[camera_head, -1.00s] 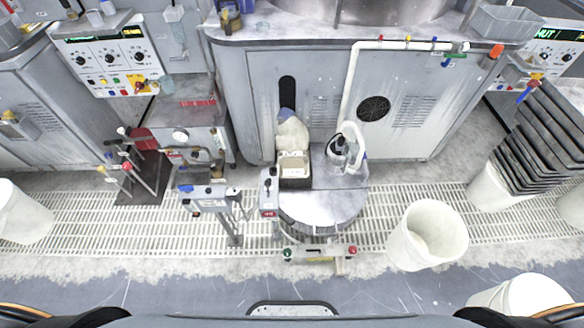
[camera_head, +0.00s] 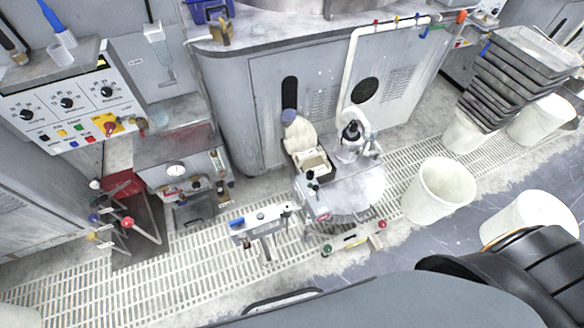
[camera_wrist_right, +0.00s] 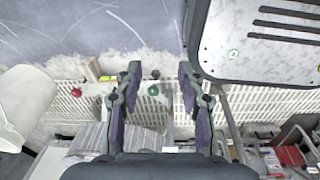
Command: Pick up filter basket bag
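A cream, cloth-like bag shape (camera_head: 299,133) with a blue-grey top stands at the cabinet front in the head view. It looks like the filter basket bag, but I cannot be sure. A pale box with a dark rim (camera_head: 312,162) sits right in front of it. In the right wrist view my right gripper (camera_wrist_right: 158,72) is open, its two fingers apart with nothing between them. It points at floor and grating, and the bag is not recognisable there. My left gripper is not in view.
A round metal table (camera_head: 352,190) carries a dark-topped clear vessel (camera_head: 351,139). White buckets (camera_head: 438,190) stand to the right, beside stacked grey trays (camera_head: 505,85). A small stand (camera_head: 262,220) and a control cabinet (camera_head: 70,105) are left. Floor grating (camera_head: 150,295) is clear at lower left.

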